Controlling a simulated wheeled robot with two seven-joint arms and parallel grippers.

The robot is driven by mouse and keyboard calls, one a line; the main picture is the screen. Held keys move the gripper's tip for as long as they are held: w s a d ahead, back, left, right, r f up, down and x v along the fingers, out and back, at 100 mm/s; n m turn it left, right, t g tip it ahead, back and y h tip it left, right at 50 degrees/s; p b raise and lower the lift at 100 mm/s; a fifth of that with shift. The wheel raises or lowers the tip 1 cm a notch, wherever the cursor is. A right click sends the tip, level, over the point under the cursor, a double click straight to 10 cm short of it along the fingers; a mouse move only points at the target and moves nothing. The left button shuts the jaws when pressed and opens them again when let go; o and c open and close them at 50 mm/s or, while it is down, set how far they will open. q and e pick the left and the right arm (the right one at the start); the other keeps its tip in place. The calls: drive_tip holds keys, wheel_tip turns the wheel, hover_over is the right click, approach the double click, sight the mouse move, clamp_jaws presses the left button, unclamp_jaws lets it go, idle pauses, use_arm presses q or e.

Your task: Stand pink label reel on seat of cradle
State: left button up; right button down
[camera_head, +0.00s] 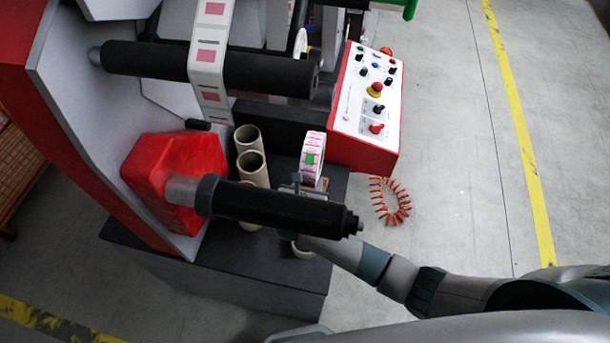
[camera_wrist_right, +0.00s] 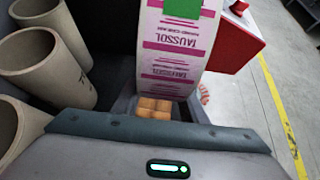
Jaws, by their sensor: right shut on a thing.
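The pink label reel (camera_head: 313,150), white with pink print and a green patch, is upright beyond the black lower roller in the head view. It fills the top middle of the right wrist view (camera_wrist_right: 178,60). My right gripper (camera_head: 314,183) is shut on the reel's near, lower part, with orange-brown pads (camera_wrist_right: 155,107) against it in the wrist view. The roller hides part of this gripper. I cannot make out the cradle or its seat, or tell whether the reel touches anything below. My left gripper is not in view.
The black lower roller (camera_head: 270,204) crosses in front of my right gripper. Cardboard tubes (camera_head: 252,165) stand left of the reel, and also show in the wrist view (camera_wrist_right: 45,68). The red-sided control panel (camera_head: 368,100) is close on the right. A coiled orange hose (camera_head: 390,203) lies on the floor.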

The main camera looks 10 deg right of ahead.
drive_tip(key=shift+s+r, duration=0.15)
drive_tip(key=shift+r, duration=0.05)
drive_tip(key=shift+f, duration=3.6)
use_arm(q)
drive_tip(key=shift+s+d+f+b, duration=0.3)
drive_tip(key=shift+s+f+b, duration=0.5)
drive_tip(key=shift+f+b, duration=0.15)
use_arm(e)
drive_tip(key=shift+f, duration=1.3)
